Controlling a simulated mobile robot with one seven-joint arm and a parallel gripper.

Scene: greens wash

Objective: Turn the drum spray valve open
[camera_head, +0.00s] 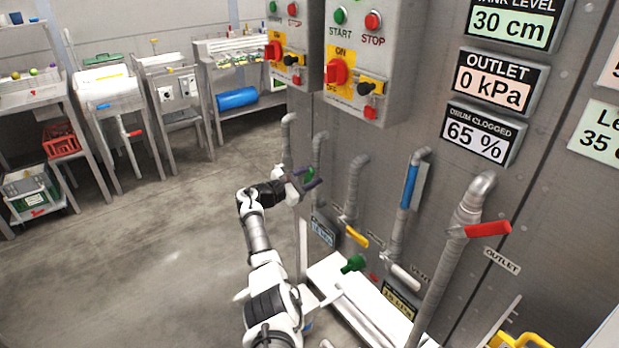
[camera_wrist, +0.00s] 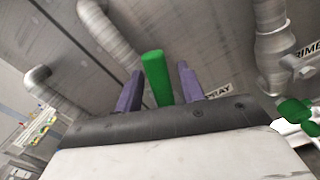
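The drum spray valve's green handle (camera_wrist: 157,76) stands between the two purple fingers of my gripper (camera_wrist: 160,86) in the wrist view. The left finger is close beside it, and a small gap shows at the right finger. Whether either finger touches it, I cannot tell. A partly hidden label ending in "RAY" (camera_wrist: 218,91) is on the panel behind the right finger. In the head view my gripper (camera_head: 303,181) is at the pipes on the panel's left side, with the green handle (camera_head: 309,173) at its fingers. The valve body is mostly hidden.
Another green handle (camera_head: 352,264) is lower right, near a "PRIME" label (camera_wrist: 306,50). Yellow (camera_head: 356,237), blue (camera_head: 410,186) and red (camera_head: 487,230) handles stand farther right. Control boxes (camera_head: 375,60) hang above. The displays read drum clogged 65 % (camera_head: 480,137) and outlet 0 kPa (camera_head: 497,80). Open floor (camera_head: 150,240) lies left.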

